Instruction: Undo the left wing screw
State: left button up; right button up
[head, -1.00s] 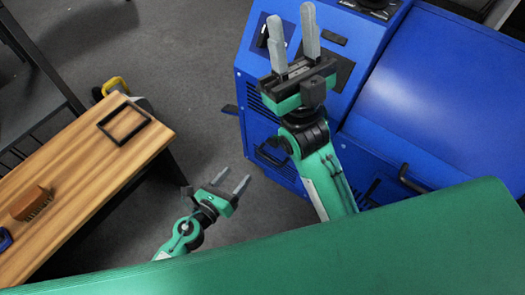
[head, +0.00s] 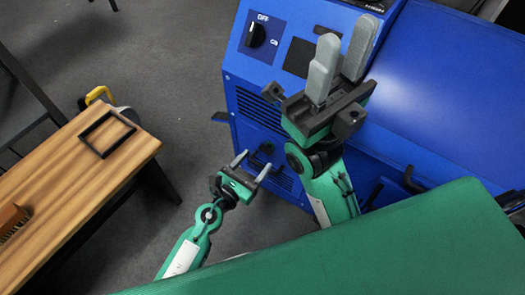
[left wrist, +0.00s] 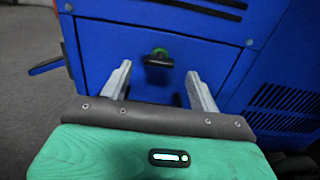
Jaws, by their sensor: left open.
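A small dark fitting with a green ring (left wrist: 158,58) sits on the blue side panel in the left wrist view; I take it for the left wing screw, though its wings are not clear. A dark round part near the same place shows in the head view (head: 266,149). My left gripper (head: 252,165) is open and empty, pointing at this panel. In the left wrist view, the fitting appears between and beyond its fingertips, apart from them. My right gripper (head: 346,40) is open and empty, raised in front of the blue machine.
The blue machine (head: 440,90) has a rotary switch (head: 257,35), vent slots and a black handle (head: 413,180). A wooden bench (head: 75,170) at left carries a black frame (head: 107,133) and a brush (head: 12,221). Grey floor (head: 180,75) lies between bench and machine.

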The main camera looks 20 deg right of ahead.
aim_at(264, 152)
pick_arm(q)
jog(key=shift+x, duration=2.3)
jog(key=c, duration=1)
